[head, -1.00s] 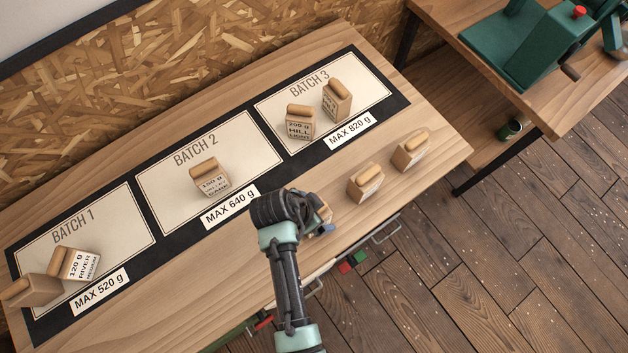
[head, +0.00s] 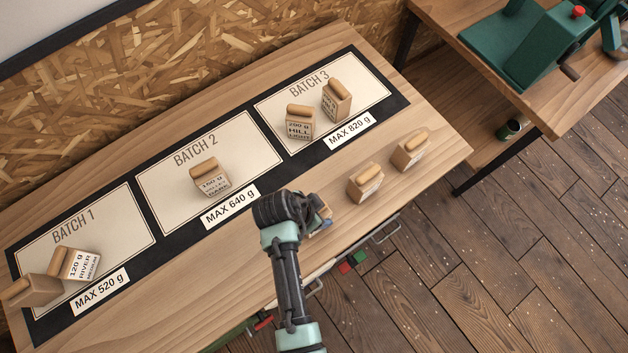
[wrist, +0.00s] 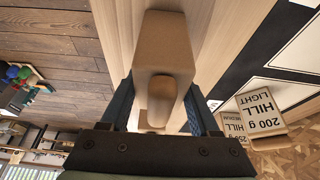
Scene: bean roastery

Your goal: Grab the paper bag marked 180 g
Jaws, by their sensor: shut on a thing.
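My gripper (wrist: 160,103) is shut on a brown paper bag (wrist: 165,45), with one blue finger on each side of it in the wrist view. No label of this bag shows, so its weight cannot be read. In the head view, my gripper (head: 324,220) is at the front edge of the bench, and my wrist hides most of the held bag. I cannot tell whether it is clear of the bench top. No mark clearly reading 180 g shows. The label of the bag on the Batch 2 card (head: 210,178) is too small to read surely.
Two bags (head: 365,183) (head: 410,150) stand right of my gripper, labels unreadable. Batch 3 holds a 200 g Hill Light bag (head: 299,123) and another bag (head: 337,101). A 120 g River Medium bag (head: 80,264) and another bag (head: 32,290) are at Batch 1.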

